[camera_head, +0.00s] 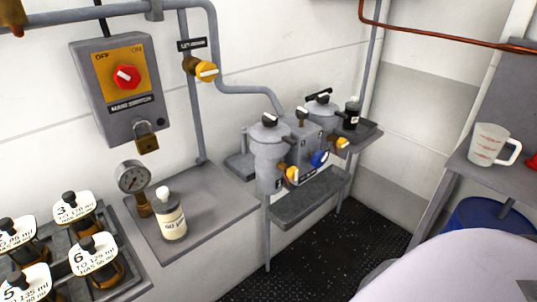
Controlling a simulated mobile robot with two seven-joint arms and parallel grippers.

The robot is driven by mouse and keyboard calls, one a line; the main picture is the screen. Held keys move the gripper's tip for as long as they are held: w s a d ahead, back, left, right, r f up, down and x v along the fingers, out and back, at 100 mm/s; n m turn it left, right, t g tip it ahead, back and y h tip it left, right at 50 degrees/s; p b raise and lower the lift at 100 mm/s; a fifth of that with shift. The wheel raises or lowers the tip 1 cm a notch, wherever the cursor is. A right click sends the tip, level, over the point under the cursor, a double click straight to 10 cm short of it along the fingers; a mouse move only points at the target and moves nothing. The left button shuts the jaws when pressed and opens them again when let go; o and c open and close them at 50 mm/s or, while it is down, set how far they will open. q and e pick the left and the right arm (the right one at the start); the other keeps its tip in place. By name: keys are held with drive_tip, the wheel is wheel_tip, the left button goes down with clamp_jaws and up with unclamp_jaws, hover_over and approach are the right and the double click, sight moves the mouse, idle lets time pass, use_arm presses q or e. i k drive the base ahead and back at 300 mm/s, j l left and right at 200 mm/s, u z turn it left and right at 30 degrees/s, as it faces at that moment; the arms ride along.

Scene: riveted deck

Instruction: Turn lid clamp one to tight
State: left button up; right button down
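Two grey canisters stand side by side on a wall-mounted unit in the middle of the camera_head view. The nearer canister (268,162) has a black lid clamp (269,119) on its top. The farther canister (322,113) has a longer black lid clamp (319,96) on its top. A small dark lever (301,113) sits between them. I cannot read which clamp is numbered one, nor their tight or loose marks. Neither gripper is in view, and nothing touches the canisters.
Yellow knobs (292,174) and a blue knob (320,158) are on the unit's front, above a grey tray (308,199). A white bottle (171,217) and a gauge (132,177) are at left. Labelled bottles (93,258) fill the lower left. A measuring jug (491,145) stands at right.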

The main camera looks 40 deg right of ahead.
sight(270, 121)
drive_tip(key=l+u, duration=0.1)
drive_tip(key=l, duration=1.7)
drive_tip(key=i, duration=0.05)
